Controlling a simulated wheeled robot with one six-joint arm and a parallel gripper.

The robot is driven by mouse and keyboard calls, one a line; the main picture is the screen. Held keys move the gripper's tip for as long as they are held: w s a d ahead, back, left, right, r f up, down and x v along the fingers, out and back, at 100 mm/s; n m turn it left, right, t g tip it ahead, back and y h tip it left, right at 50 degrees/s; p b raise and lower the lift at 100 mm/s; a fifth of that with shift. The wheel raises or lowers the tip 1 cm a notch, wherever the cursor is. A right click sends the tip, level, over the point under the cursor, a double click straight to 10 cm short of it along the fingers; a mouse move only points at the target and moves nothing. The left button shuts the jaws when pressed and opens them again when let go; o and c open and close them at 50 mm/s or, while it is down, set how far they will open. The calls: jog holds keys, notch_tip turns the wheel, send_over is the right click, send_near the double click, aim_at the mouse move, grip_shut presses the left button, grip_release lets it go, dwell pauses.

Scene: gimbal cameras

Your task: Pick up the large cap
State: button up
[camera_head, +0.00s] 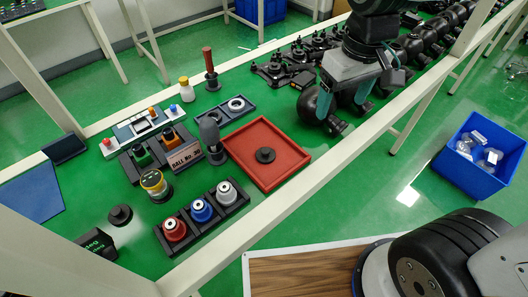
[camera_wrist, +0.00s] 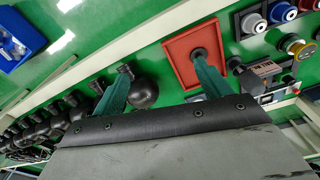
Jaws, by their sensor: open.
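A small black round part with a raised centre (camera_head: 265,155) lies in the red tray (camera_head: 292,178). A similar black disc (camera_head: 120,214) lies on the green bench at the left. Which of these is the large cap I cannot tell. My gripper (camera_head: 344,97) is open and empty, to the right of the red tray and above dark round gimbal parts (camera_head: 312,102). In the wrist view its green fingers (camera_wrist: 161,66) are spread, with a black ball (camera_wrist: 145,92) seen between them. The right finger overlaps the red tray (camera_wrist: 179,75) and partly hides the part in it.
A dark rack (camera_head: 200,222) with red, blue and grey round parts stands at the front. A grey upright tool (camera_head: 212,138) stands left of the red tray. A blue bin (camera_head: 485,180) is at the right. A cream rail (camera_head: 290,192) runs along the bench edge.

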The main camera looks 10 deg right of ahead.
jog(key=w+a+f+n, duration=0.3)
jog(key=w+a+f, duration=0.3)
jog(key=a+f, duration=0.25)
jog(key=n, duration=0.2)
send_over(266, 150)
jog(key=shift+g, duration=0.4)
jog(key=f, duration=0.6)
jog(key=shift+a+f, duration=0.2)
jog(key=shift+f, duration=0.1)
jog(key=shift+a+f, duration=0.15)
jog(key=shift+f, duration=0.25)
jog(key=f, duration=0.7)
jog(key=shift+d+f, duration=0.15)
jog(key=shift+d, duration=0.2)
jog(key=c, duration=1)
